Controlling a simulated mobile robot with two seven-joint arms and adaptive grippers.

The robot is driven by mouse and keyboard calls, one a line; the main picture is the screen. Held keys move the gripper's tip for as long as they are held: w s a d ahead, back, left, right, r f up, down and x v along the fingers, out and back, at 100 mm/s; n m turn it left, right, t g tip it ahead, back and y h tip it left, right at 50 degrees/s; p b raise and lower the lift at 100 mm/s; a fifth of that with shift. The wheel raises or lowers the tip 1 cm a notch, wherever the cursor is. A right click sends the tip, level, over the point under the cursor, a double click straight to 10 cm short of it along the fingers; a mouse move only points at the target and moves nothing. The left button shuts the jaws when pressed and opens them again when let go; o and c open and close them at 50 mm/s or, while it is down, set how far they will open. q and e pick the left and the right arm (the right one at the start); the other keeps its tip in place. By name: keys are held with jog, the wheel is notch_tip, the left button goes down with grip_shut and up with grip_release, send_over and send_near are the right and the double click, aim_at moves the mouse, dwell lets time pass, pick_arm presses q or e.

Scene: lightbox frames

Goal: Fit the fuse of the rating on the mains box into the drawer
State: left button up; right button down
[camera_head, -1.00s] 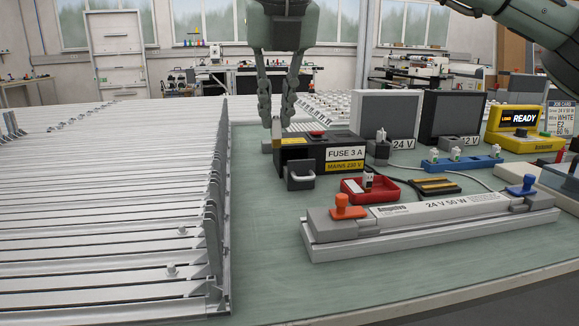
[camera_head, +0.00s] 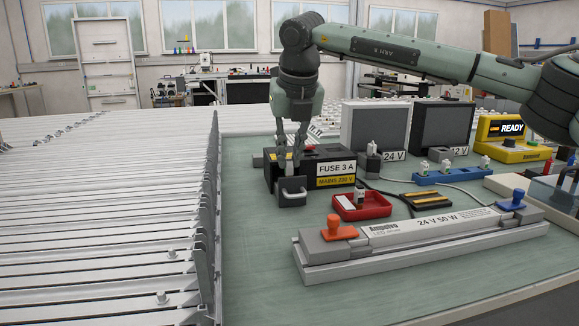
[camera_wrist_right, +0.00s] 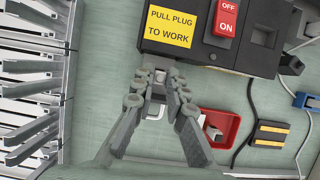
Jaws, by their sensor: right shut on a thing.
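The black mains box (camera_head: 318,170) carries the labels "FUSE 3 A" and "MAINS 230 V". Its small grey drawer (camera_head: 291,194) stands out at the front, pulled open. My right gripper (camera_head: 290,163) points down just above the drawer, shut on a small pale piece, apparently the fuse, mostly hidden by the fingers. In the right wrist view the gripper (camera_wrist_right: 158,88) is at the box's front edge, over the drawer handle (camera_wrist_right: 153,113). The box's top shows a "PULL PLUG TO WORK" label (camera_wrist_right: 171,26) and a red OFF/ON switch (camera_wrist_right: 225,18). My left gripper is out of view.
A red tray (camera_head: 375,211) with a small pale-and-dark piece in it and a black pad with yellow strips (camera_head: 428,201) lie right of the drawer. A long lamp unit (camera_head: 425,238) lies in front. Slatted metal racks (camera_head: 110,230) fill the left. Bare green tabletop lies between.

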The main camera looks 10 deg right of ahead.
aim_at(290, 166)
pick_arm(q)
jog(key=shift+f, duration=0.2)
pick_arm(e)
jog(key=shift+f, duration=1.45)
jog(key=shift+f, duration=0.1)
jog(key=c, duration=1.5)
grip_release()
jog(key=shift+c, duration=0.2)
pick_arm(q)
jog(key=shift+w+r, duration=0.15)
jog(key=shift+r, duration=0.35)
